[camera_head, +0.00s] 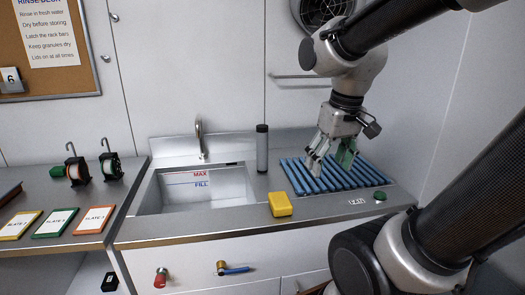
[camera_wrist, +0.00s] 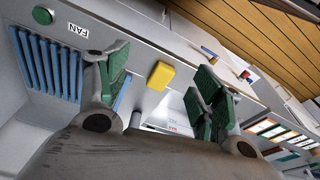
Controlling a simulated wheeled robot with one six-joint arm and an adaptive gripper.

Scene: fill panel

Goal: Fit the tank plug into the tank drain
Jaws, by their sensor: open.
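The tank (camera_head: 210,187) is a steel basin in the counter with MAX and FILL marks on its inner back wall. It also shows partly between the fingers in the wrist view (camera_wrist: 172,112). Its floor and drain are hidden by the front rim. I cannot pick out the tank plug in either view. My gripper (camera_head: 331,158) is open and empty above the blue slatted rack (camera_head: 318,183), right of the tank. Its green-padded fingers stand wide apart in the wrist view (camera_wrist: 160,88).
A yellow block (camera_head: 281,204) and a grey bottle (camera_head: 262,150) stand between tank and rack. A faucet (camera_head: 199,138) rises behind the tank. A green button (camera_head: 380,196) sits near FAN. A red knob (camera_head: 160,278) and blue-handled valve (camera_head: 234,269) are on the front. Slates (camera_head: 55,222) lie left.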

